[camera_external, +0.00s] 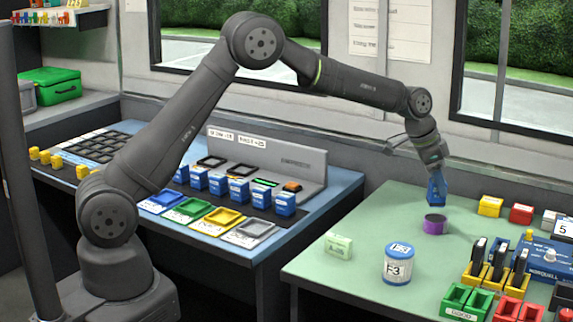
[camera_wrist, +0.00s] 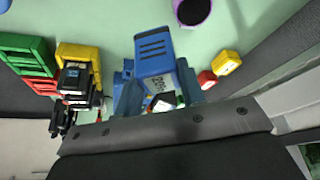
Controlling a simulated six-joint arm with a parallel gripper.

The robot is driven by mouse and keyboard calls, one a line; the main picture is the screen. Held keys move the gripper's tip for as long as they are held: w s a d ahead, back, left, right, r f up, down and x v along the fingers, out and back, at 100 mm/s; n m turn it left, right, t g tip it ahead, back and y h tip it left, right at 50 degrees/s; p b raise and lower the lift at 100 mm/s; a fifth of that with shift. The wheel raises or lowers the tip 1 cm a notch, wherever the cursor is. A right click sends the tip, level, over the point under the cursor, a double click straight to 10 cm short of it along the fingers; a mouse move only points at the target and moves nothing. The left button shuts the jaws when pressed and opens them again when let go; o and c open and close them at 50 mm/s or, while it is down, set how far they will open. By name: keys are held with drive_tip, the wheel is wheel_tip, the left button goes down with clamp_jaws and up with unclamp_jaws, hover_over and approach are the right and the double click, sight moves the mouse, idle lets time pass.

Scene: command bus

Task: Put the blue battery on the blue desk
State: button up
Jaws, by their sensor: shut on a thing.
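The blue battery (camera_external: 437,193) is in my gripper (camera_external: 436,178), held in the air above the far part of the green table. The blue desk (camera_external: 338,187) stands to the left of the green table, well away from my gripper. Several similar blue blocks (camera_external: 239,190) stand in a row on it.
Yellow (camera_external: 490,206) and red (camera_external: 521,213) blocks are to the right. A blue-white F3 can (camera_external: 398,266) is nearer. Coloured trays (camera_external: 209,219) lie on the blue desk, before a grey panel (camera_external: 290,165).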

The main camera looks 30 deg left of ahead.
drive_tip(key=w+a+n+t+y, duration=0.1)
drive_tip(key=w+a+n, duration=0.1)
drive_tip(key=a, duration=1.1)
drive_tip(key=w+a+n, duration=0.1)
drive_tip(key=a+n, duration=0.1)
drive_tip(key=a, duration=1.1)
drive_tip(key=s+a+f+n+t+y, duration=0.1)
drive_tip(key=s+a+n+y, duration=0.2)
drive_tip(key=a, duration=1.7)
drive_tip(key=s+a+n, duration=0.2)
drive_tip(key=a+n, duration=0.3)
drive_tip(key=a, duration=1.4)
drive_tip(key=s+a+f+n+y, duration=0.1)
drive_tip(key=s+a+n, duration=0.15)
drive_tip(key=a, duration=0.65)
drive_tip(key=s+a+f+n+y, duration=0.1)
drive_tip(key=s+a+n, duration=0.15)
drive_tip(key=a, duration=0.65)
drive_tip(key=shift+m, duration=0.5)
drive_tip(key=shift+s+f, duration=0.15)
drive_tip(key=shift+f, duration=3.05)
drive_tip(key=shift+f, duration=0.4)
drive_tip(key=o, duration=1.2)
drive_tip(key=shift+o, duration=0.2)
